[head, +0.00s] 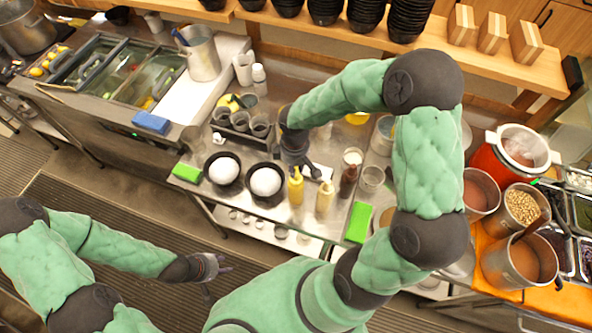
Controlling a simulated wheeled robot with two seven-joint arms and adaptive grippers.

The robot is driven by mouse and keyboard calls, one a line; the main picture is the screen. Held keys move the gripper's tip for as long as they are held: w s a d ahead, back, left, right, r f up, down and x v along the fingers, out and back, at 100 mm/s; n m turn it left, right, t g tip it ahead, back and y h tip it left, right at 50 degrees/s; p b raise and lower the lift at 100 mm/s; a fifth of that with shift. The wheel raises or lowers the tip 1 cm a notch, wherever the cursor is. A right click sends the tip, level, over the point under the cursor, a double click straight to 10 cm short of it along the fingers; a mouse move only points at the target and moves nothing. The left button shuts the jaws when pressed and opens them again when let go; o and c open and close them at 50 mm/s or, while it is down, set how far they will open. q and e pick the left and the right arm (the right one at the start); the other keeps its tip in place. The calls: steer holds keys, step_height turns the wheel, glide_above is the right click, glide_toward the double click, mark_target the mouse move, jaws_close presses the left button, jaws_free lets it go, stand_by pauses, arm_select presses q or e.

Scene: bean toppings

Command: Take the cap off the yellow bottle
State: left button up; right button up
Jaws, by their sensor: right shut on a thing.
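The yellow bottle (295,190) stands upright near the front edge of the metal counter, just right of two bowls. My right gripper (299,168) reaches down from above and is shut at the top of this bottle, on its cap. The fingers largely hide the cap, and I cannot tell whether it is loose from the bottle. My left gripper (221,267) is empty, with its fingers apart, low over the floor in front of the counter.
A cream bottle (324,198) and a brown bottle (348,182) stand close to the right. Two dark bowls with white contents (223,169) (266,181) are to the left. A green block (358,222) lies at the right front, and dark cups (241,120) stand behind.

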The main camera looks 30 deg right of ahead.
arm_select(q)
steer(key=shift+f+b, duration=0.35)
arm_select(e)
steer(key=s+a+r, duration=0.3)
steer(key=a+r, duration=0.6)
steer(key=a, duration=0.4)
steer(key=shift+s+a+r, duration=0.15)
